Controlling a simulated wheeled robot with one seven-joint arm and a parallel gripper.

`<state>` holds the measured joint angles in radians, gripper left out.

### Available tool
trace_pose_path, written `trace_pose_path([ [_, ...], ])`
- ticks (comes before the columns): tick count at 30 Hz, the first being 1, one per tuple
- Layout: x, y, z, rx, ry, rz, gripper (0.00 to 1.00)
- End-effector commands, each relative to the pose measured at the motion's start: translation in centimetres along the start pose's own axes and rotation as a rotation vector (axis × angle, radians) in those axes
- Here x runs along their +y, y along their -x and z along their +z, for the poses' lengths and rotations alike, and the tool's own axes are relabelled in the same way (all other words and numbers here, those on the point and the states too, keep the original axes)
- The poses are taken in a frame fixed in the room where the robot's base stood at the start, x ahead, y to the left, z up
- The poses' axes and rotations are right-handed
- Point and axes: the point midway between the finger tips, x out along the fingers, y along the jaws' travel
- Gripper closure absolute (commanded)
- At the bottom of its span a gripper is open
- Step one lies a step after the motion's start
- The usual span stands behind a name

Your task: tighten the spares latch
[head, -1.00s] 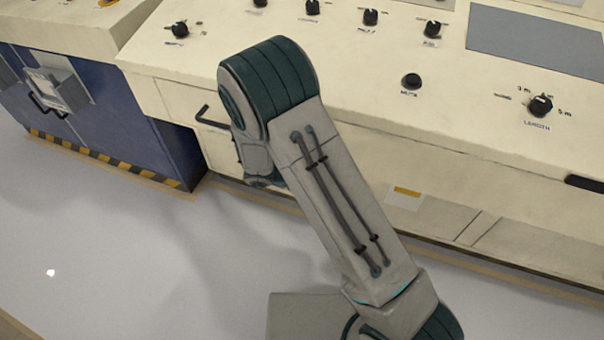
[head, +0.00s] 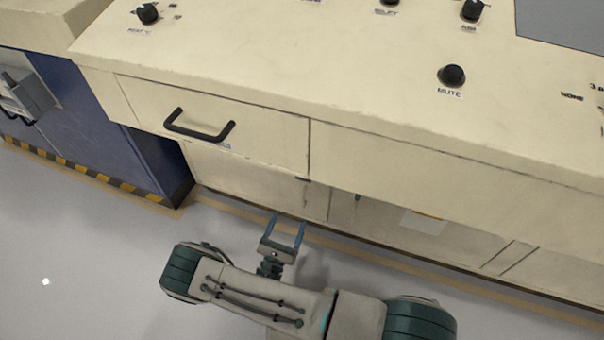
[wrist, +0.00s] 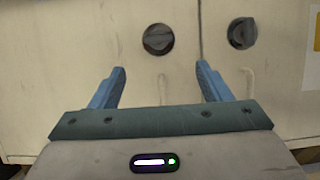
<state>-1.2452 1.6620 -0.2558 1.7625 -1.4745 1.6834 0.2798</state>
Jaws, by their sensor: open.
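Two round turn latches sit on the lower cabinet front in the wrist view, one on each side of a vertical door seam. The left latch (wrist: 158,39) is a dark disc with a slanted grey grip. The right latch (wrist: 243,31) is grey. I see no label telling which one is the spares latch. In the head view they show only as small dark marks below the drawer. My gripper (head: 289,218) is open and empty, its blue fingers toward the cabinet. In the wrist view its fingertips (wrist: 160,68) appear below the left latch, touching nothing.
A drawer with a black handle (head: 199,125) is above the cabinet doors. The cream console top (head: 330,75) carries black knobs and overhangs the doors. A blue cabinet (head: 95,130) with a striped base edge stands at left. The grey floor (head: 80,240) is clear at lower left.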

Motion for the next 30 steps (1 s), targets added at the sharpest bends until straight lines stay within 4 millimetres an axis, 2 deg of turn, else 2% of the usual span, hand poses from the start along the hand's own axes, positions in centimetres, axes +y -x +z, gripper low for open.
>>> trace_pose_path([
  [3, 0.1, -0.2, -0.4, -0.005, 0.001, 0.019, 0.29],
  [7, 0.2, -1.9, -0.3, -0.006, 0.001, 0.018, 0.29],
  [21, 0.3, -11.2, -0.3, -0.005, 0.000, 0.015, 0.29],
  [25, 0.3, -12.7, -0.3, -0.004, 0.000, 0.016, 0.29],
  [30, 0.3, -13.4, -0.2, -0.004, 0.001, 0.016, 0.29],
])
